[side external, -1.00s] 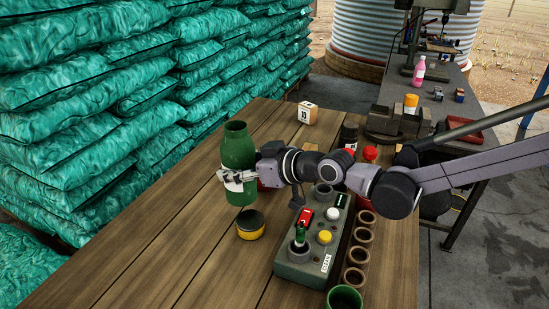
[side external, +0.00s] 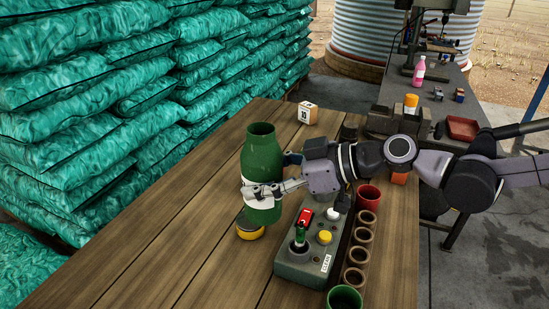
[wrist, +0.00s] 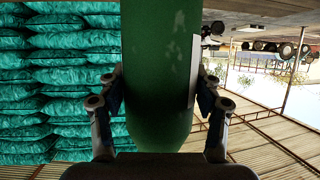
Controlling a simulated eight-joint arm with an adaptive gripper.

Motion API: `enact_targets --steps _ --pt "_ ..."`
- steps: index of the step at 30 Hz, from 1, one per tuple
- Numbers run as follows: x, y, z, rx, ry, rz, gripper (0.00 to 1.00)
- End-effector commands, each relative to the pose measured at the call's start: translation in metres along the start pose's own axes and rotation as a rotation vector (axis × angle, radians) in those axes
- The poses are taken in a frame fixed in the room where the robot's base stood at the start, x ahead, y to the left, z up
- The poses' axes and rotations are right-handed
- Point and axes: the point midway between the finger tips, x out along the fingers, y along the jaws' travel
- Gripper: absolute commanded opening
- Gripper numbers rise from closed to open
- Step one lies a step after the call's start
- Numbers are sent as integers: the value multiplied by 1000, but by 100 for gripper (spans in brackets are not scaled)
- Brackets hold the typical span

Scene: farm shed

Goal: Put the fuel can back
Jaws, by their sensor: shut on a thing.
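A green, bottle-shaped can (side external: 262,152) with a white band stands roughly upright in my gripper (side external: 268,182) in the side view. My gripper is shut on it around its lower half. The can's base hides part of a low yellow tin (side external: 247,234) and appears held above the table. In the wrist view the green can (wrist: 158,70) fills the middle between the two fingers of my gripper (wrist: 160,85). No other thing that is clearly a fuel can shows.
A grey control box (side external: 308,255) with a lever and buttons stands just right of the can. Beyond it is a row of brown round holders (side external: 358,255), with a red cup (side external: 368,197) and a green cup (side external: 344,298). A numbered block (side external: 307,113) is behind. Table boards at left are clear.

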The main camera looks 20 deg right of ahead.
Motion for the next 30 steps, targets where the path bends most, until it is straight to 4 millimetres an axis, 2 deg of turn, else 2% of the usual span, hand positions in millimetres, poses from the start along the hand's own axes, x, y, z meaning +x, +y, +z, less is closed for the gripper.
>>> enact_targets --steps 3,7,21,25,30 --pt "-7 -7 -3 -10 1 -25 20" --pt "-1 -18 -1 -17 -1 -38 20" --pt "65 -86 27 -17 1 -38 20" --pt "77 -98 32 -17 0 -36 20" --pt "82 -103 35 -14 1 -34 20"
